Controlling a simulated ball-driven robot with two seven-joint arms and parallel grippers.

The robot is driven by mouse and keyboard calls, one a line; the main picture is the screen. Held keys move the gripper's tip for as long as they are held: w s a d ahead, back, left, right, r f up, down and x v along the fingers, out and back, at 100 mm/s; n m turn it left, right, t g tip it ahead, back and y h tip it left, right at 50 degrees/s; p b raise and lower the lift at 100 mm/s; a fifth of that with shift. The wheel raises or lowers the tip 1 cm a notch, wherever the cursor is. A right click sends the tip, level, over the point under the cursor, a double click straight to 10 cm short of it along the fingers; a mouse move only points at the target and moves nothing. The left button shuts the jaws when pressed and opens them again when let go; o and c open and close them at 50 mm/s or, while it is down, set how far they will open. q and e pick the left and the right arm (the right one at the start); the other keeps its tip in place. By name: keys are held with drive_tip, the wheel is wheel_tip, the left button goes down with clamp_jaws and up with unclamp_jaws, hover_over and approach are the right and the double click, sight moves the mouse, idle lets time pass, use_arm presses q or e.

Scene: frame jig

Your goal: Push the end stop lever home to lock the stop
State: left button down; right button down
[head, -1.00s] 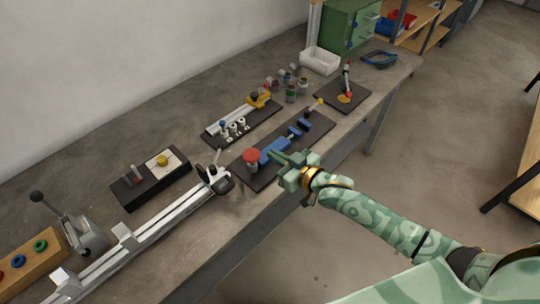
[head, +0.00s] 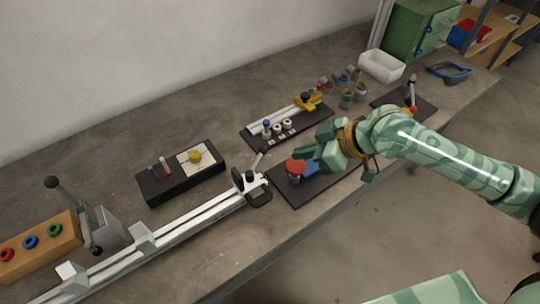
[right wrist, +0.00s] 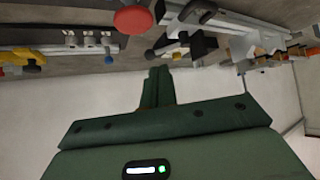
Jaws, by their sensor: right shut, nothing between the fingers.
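The end stop (head: 251,184), a white and black clamp block, sits at the right end of the pale metal rail (head: 190,214). Its short grey lever (head: 258,161) stands up, tilted to the right, in the head view. The end stop also shows, upside down, at the top of the right wrist view (right wrist: 196,14). My right gripper (head: 304,153) is shut and empty. It is above and beside the red knob, right of the lever and apart from it. Its closed fingers also show in the right wrist view (right wrist: 160,84). My left gripper is out of view.
A red round knob (head: 295,166) on a dark board stands close under my right gripper. Behind are a board with white rollers (head: 283,127) and a black block with a yellow knob (head: 194,156). A tall black-knobbed lever (head: 51,183) stands left. Bare bench lies in front of the rail.

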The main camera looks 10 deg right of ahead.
sight(256, 163)
drive_tip(key=b+x, duration=0.3)
drive_tip(key=x, duration=0.6)
drive_tip(key=shift+w+f, duration=0.15)
drive_tip(key=shift+f, duration=0.05)
drive_tip(key=shift+w+a+f, duration=0.2)
drive_tip(key=shift+a, duration=0.1)
